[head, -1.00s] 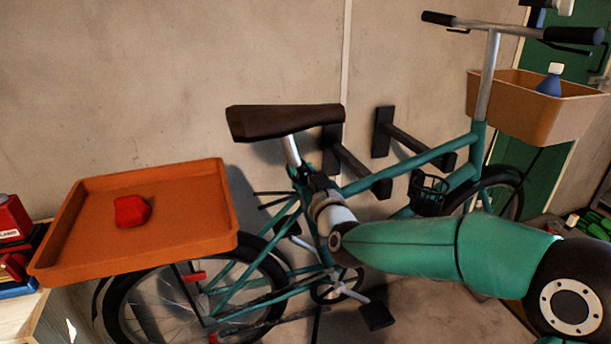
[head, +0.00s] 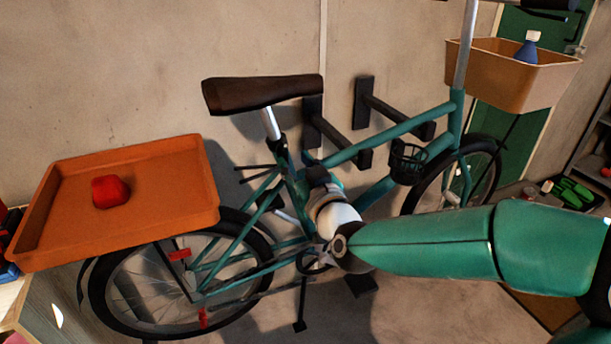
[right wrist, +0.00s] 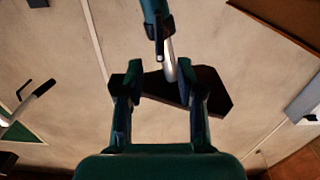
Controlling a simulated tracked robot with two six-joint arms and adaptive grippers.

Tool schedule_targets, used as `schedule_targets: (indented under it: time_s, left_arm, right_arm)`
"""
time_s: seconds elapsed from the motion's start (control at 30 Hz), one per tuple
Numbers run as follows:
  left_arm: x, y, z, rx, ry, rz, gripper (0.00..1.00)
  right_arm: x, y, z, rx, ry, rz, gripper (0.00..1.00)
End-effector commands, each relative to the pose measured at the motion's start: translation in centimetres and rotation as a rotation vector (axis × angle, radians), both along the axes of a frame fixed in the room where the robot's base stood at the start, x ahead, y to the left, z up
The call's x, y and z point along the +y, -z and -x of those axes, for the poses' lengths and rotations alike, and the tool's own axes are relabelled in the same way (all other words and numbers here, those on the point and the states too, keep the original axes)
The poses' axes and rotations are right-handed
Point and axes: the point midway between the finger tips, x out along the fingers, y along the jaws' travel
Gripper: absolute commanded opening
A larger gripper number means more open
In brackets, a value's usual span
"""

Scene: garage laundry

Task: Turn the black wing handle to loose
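The black wing handle (right wrist: 159,42) appears to be the small dark lever at the bicycle's seat clamp, below the brown saddle (head: 262,94). In the head view the clamp (head: 279,147) is small and the lever's angle cannot be told. In the right wrist view the saddle (right wrist: 215,88) and silver seat post (right wrist: 171,62) show upside down, and the lever hangs beside the post. My right gripper (head: 315,175) is below and right of the clamp in the head view. Its fingers (right wrist: 160,85) are apart with nothing held between them. My left gripper is not in view.
An orange tray (head: 150,235) holding a red object (head: 111,191) sits over the rear wheel. Dark wall brackets (head: 338,140) stick out behind the frame. A tan basket (head: 475,75) with a blue bottle (head: 528,48) is at the front. The wall is close behind.

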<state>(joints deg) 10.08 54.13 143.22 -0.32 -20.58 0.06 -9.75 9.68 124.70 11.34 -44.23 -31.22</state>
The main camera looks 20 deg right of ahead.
Motion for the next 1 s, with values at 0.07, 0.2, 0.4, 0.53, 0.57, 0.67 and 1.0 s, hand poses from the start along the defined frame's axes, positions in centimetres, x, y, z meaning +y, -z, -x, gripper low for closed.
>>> schedule_targets:
  time_s: [0.07, 0.2, 0.4, 0.53, 0.57, 0.67, 1.0]
  left_arm:
    - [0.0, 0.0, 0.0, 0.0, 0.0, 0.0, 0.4]
    - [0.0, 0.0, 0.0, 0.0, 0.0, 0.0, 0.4]
    - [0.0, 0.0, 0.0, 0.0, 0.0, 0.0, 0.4]
    - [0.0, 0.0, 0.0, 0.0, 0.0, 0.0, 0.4]
    - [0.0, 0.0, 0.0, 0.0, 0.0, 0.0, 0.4]
    - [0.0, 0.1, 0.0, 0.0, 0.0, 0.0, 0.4]
    - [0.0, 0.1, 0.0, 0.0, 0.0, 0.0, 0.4]
  right_arm:
    - [-0.1, -0.1, 1.6, -0.001, 0.0, 0.0, 0.38]
    - [-0.1, 0.0, 3.5, 0.0, 0.0, 0.0, 0.38]
    - [-0.2, 0.0, 4.6, -0.001, 0.0, 0.0, 0.38]
    - [-0.2, 0.1, 4.6, 0.0, 0.0, 0.0, 0.38]
    - [-0.2, 0.1, 4.6, 0.0, 0.0, 0.0, 0.38]
    - [-0.2, 0.1, 4.6, 0.0, 0.0, 0.0, 0.38]
    - [-1.1, 2.7, 3.8, 0.054, 0.022, 0.008, 0.38]
